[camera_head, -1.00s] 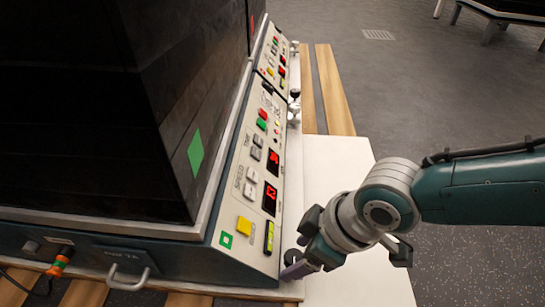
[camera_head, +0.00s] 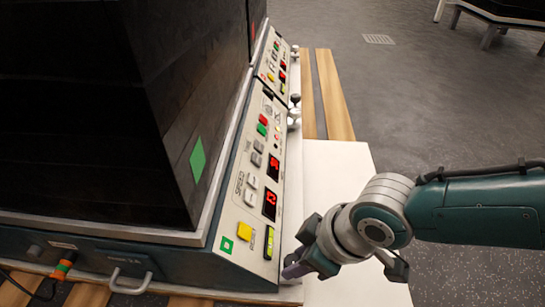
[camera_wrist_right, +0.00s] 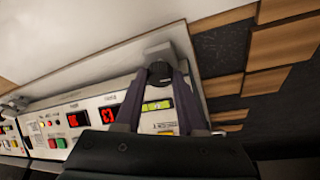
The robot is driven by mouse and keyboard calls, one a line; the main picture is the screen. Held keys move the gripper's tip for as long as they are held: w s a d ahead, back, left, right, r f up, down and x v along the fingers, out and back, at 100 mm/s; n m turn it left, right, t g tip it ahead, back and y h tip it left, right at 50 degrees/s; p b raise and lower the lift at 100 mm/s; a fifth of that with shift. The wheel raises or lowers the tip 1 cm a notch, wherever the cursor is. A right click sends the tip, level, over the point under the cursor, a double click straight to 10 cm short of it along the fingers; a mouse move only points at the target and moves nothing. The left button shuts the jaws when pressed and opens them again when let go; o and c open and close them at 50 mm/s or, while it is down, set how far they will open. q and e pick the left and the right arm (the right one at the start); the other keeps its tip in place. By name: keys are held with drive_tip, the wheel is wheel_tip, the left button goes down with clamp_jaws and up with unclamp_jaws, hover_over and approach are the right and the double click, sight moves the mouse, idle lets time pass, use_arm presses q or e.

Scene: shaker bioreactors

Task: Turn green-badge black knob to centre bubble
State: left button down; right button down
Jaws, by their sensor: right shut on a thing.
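The black knob (camera_wrist_right: 160,72) is at the panel's near corner, between the fingers of my right gripper (camera_wrist_right: 160,84). In the head view my right gripper (camera_head: 297,262) is at that corner, shut on the knob, which it mostly hides. My left gripper is not in view.
The panel carries a yellow button (camera_head: 244,229), red displays (camera_head: 270,203) and other buttons close by. A second panel (camera_head: 275,60) with its own knob lies farther back. A white tabletop (camera_head: 335,185) lies right of the panel. A metal handle (camera_head: 130,284) is on the front.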

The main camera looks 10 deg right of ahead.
drive_tip(key=shift+a+m, duration=0.1)
drive_tip(key=shift+m, duration=0.2)
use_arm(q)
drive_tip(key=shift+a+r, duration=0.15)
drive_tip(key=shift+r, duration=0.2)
use_arm(e)
drive_tip(key=c, duration=0.5)
unclamp_jaws()
use_arm(q)
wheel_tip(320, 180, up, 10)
drive_tip(key=p, duration=1)
use_arm(e)
drive_tip(key=v, duration=1)
drive_tip(key=shift+a, duration=0.1)
